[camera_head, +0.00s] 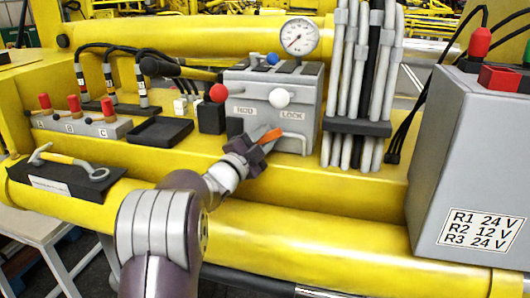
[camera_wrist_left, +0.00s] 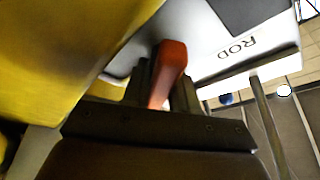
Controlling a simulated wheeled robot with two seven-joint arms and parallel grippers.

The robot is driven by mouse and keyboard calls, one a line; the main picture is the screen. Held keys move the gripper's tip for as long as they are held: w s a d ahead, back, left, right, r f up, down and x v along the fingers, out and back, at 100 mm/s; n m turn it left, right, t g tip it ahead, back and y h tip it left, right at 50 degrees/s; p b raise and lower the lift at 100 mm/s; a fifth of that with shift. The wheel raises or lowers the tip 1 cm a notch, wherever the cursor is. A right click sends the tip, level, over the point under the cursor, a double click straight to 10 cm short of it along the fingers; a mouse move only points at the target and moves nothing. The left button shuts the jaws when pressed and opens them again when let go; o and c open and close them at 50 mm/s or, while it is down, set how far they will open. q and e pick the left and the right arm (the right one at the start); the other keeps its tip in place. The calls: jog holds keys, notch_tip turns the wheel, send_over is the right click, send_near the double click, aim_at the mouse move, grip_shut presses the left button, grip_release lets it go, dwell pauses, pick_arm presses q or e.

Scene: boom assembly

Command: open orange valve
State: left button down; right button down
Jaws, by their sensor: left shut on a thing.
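The orange valve handle (camera_head: 270,136) shows at the front of the grey valve block (camera_head: 250,112), below the ROD and LOCK labels. My left gripper (camera_head: 256,146) is at this handle. In the left wrist view the orange handle (camera_wrist_left: 169,66) sits between the dark fingers of my left gripper (camera_wrist_left: 165,88), which is shut on it. The far end of the handle sticks out past the fingers. The handle's pivot is hidden in the head view. My right gripper is not in view.
A grey pipe (camera_head: 292,137) bends close to the right of the handle. A gauge (camera_head: 299,36) stands on top. The yellow beam (camera_head: 330,195) runs below.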

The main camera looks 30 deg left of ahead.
pick_arm(q)
jog(key=n+y+b, duration=0.1)
jog(key=n+b, duration=0.2)
jog(key=n+t+y+b, duration=0.1)
jog(key=n+y+b, duration=0.1)
jog(key=n+b, duration=0.1)
jog(key=f+n+y+b, duration=0.1)
jog(key=n+b, duration=0.3)
jog(key=shift+n+t+y, duration=0.3)
jog(key=shift+n+t, duration=0.1)
jog(key=shift+r+n+y+b, duration=0.15)
jog(key=shift+n+y+b, duration=1.45)
jog(key=shift+n, duration=1)
jog(key=shift+a, duration=0.1)
jog(key=c, duration=1)
grip_release()
jog(key=shift+r, duration=0.2)
jog(key=shift+r, duration=0.1)
